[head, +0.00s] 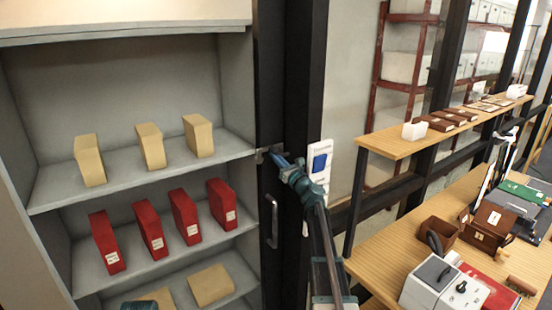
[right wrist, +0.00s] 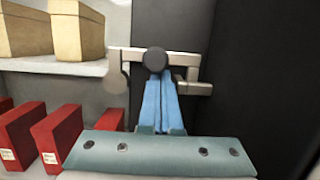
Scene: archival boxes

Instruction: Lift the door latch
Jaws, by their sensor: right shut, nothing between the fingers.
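The metal door latch (head: 264,154) sits on the dark upright at the right side of the open-looking cabinet. In the right wrist view the latch (right wrist: 130,55) is a level grey bar with a dark round knob (right wrist: 155,60) and a bracket (right wrist: 194,82) at its right. My right gripper (head: 281,161) is at the latch, its blue fingers shut and empty. In the right wrist view the fingertips (right wrist: 156,78) are just below the knob; whether they touch the bar is unclear. A teal part, probably of my left gripper (head: 138,305), shows at the bottom edge; its fingers are hidden.
A vertical door handle (head: 271,222) is below the latch. Cabinet shelves hold tan boxes (head: 150,146) and red boxes (head: 150,232). A blue-and-white wall panel (head: 320,163) is close right of my right gripper. A wooden desk (head: 385,252) with objects stands at right.

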